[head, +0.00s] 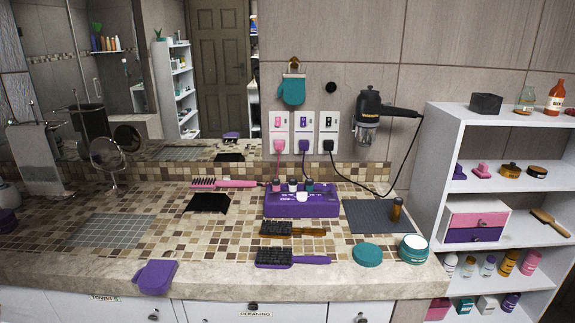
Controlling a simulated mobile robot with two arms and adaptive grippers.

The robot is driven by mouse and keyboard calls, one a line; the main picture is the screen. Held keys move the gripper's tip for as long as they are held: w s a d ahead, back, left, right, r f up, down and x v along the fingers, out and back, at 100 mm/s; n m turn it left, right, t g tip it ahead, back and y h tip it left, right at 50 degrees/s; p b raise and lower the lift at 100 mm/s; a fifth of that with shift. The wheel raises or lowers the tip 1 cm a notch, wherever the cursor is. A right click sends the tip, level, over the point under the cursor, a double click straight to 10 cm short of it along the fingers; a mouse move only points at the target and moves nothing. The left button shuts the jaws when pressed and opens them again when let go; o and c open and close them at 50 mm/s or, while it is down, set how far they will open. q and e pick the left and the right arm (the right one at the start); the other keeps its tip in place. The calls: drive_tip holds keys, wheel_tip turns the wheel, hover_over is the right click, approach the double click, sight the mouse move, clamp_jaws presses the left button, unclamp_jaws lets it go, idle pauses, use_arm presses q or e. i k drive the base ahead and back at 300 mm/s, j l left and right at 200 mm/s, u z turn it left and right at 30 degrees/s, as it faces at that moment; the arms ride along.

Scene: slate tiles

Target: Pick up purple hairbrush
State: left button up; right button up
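The purple hairbrush (310,260) lies on the tiled counter near its front edge. Its black bristle head is at the left and its purple handle points right. A brown-handled hairbrush (311,233) lies just behind it, and a pink-handled brush (236,184) lies farther back to the left. Neither of my grippers shows in the head view.
A purple organizer box (300,207) with small bottles stands behind the brushes. A teal round lid (367,255) and teal jar (413,247) sit to the right. A purple object (156,277) hangs over the counter edge at the left. White shelves (436,165) stand at the right.

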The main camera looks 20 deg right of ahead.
sight(271, 258)
drive_tip(key=z, duration=0.2)
drive_tip(key=i+j+z, duration=0.15)
drive_tip(key=j+z, duration=0.2)
drive_tip(key=i+j+z, duration=0.1)
drive_tip(key=j+z, duration=0.55)
drive_tip(key=i+l, duration=0.05)
drive_tip(key=l, duration=0.05)
